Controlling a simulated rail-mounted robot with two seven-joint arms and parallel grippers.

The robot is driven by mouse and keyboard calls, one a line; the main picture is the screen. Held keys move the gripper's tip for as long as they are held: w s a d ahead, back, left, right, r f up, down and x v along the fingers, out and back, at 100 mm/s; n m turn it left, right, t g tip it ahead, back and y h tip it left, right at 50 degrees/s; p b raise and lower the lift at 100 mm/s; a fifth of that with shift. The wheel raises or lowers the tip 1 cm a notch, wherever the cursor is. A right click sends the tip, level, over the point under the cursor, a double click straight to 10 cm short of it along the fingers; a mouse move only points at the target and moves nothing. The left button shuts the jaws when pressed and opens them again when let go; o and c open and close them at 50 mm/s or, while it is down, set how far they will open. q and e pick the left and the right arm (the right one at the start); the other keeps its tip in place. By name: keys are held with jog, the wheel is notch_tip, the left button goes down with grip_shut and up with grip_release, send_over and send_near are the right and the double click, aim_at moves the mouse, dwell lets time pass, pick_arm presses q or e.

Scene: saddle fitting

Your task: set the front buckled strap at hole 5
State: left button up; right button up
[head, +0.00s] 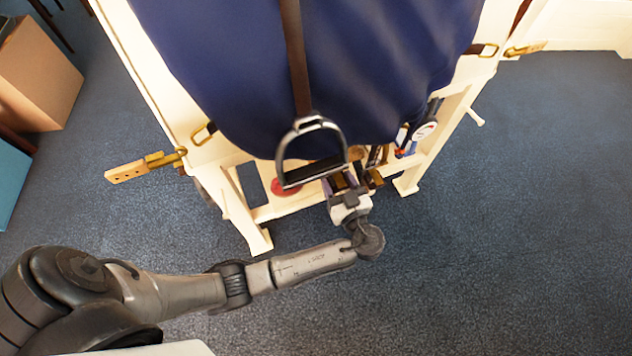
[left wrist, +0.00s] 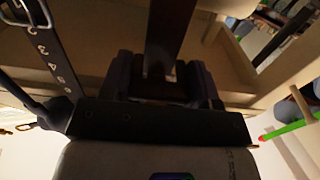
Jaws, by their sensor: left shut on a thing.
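My left gripper (head: 345,182) reaches under the near edge of the blue cover, just behind the hanging stirrup. In the left wrist view its two dark fingers (left wrist: 160,85) are shut on a dark brown strap (left wrist: 170,35) that runs up between them. Another dark strap (left wrist: 55,62) with a row of pale holes or marks hangs at the left of that view, with a metal buckle (left wrist: 32,12) at its top. My right gripper is not in view.
A metal stirrup (head: 342,143) hangs on a brown leather (head: 296,60) over the blue cover (head: 220,70). Brass-buckled fittings (head: 158,160) (head: 522,49) stick out from the cream wooden stand (head: 255,238). A cardboard box (head: 38,75) stands at left. The floor in front is clear.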

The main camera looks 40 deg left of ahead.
aim_at(339, 179)
pick_arm(q)
notch_tip(339, 179, up, 2)
jog(key=shift+r+p, duration=0.2)
jog(key=shift+p, duration=0.1)
jog(key=shift+r, duration=0.35)
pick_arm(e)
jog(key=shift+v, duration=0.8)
pick_arm(q)
jog(key=o, duration=1.3)
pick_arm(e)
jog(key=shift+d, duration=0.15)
pick_arm(q)
jog(key=shift+d+f, duration=0.1)
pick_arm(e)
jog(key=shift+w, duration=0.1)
